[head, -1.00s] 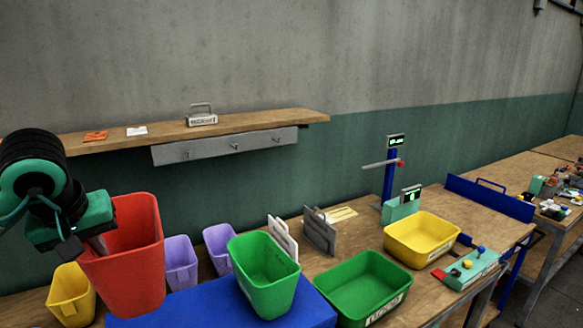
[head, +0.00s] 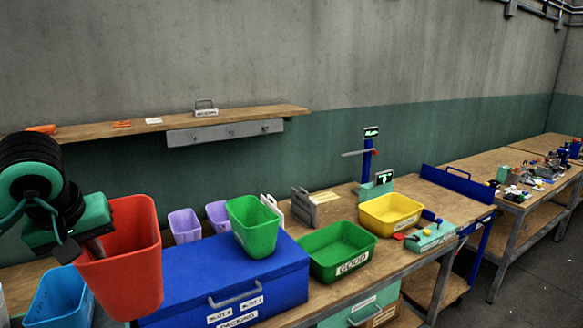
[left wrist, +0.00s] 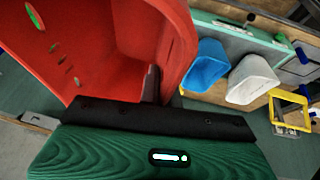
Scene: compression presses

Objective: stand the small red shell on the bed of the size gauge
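The red shell (head: 125,255) is a tall, open-topped, bin-shaped piece at the left of the head view. My left gripper (head: 80,245) is shut on its wall, near the rim, and holds it upright in front of the bench. The red shell (left wrist: 150,45) also fills the upper left of the left wrist view, against the dark finger (left wrist: 160,115). What looks like the size gauge (head: 367,160) stands far right on the bench, a blue post with a sidewards bar, red tip and display. Its bed is not clearly seen. My right gripper is not in view.
A blue chest (head: 190,290) with a green shell (head: 253,225) on top stands between my left gripper and the gauge. A green tray (head: 360,259), grey plates (head: 303,207) and a yellow tray (head: 412,222) are further right. A blue shell (head: 55,300) is at lower left.

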